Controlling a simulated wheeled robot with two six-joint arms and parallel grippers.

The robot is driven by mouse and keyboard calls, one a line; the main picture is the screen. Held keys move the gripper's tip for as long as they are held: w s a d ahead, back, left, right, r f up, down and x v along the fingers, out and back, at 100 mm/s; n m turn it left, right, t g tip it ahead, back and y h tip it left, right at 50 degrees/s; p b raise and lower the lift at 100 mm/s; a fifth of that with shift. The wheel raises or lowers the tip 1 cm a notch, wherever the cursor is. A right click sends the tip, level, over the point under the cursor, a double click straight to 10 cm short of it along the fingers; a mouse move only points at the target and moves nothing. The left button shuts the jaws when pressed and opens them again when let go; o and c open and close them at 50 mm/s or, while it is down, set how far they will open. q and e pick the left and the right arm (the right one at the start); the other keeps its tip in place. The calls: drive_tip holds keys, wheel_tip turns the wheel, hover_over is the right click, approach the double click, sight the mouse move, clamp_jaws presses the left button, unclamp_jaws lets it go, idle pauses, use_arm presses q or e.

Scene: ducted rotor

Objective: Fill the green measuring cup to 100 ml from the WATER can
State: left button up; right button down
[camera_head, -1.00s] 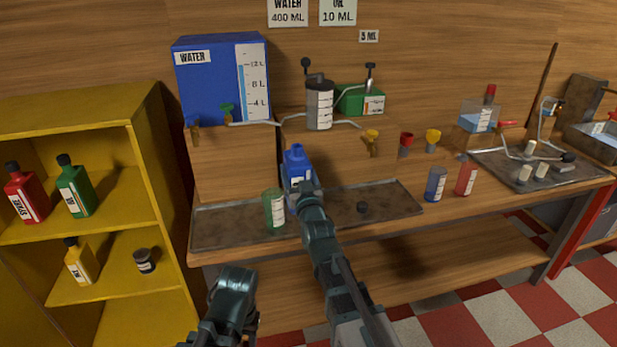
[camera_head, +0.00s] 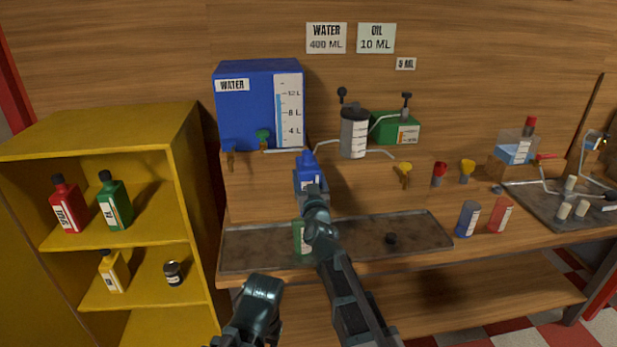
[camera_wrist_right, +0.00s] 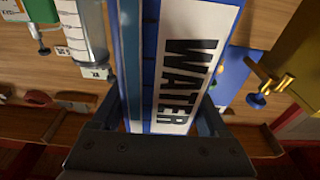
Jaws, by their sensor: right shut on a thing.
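The blue WATER can (camera_head: 307,178) is held up over the back edge of the metal tray. My right gripper (camera_head: 313,192) is shut on it; the right wrist view shows its WATER label (camera_wrist_right: 187,70) between the fingers (camera_wrist_right: 160,118). The can looks roughly upright. The green measuring cup (camera_head: 299,238) stands on the left part of the tray, partly hidden by my right arm. It lies below the can in the picture, and the two are apart. The cup's level cannot be read. My left arm shows at the bottom; its gripper is not seen.
Behind stand a blue WATER tank (camera_head: 240,115) with taps, a grey graduated cylinder (camera_head: 354,135) and a green tank (camera_head: 400,128). Blue (camera_head: 467,219) and red (camera_head: 500,215) cups stand right; a yellow shelf (camera_head: 190,140) stands left.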

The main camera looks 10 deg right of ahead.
drive_tip(key=d+f+n+y+b, duration=0.1)
drive_tip(key=d+f+n+b, duration=0.2)
drive_tip(key=n, duration=0.5)
drive_tip(key=d+f+n+g+y+b, duration=0.1)
drive_tip(key=d+f+n+b, duration=0.2)
drive_tip(key=f+n+b, duration=0.2)
wheel_tip(320, 180, down, 3)
drive_tip(key=n, duration=0.4)
drive_tip(key=shift+d+g+y, duration=0.15)
drive_tip(key=shift+g+y, duration=0.15)
idle(0.7)
drive_tip(key=shift+n, duration=0.3)
idle(1.9)
drive_tip(key=shift+n, duration=0.3)
idle(2.6)
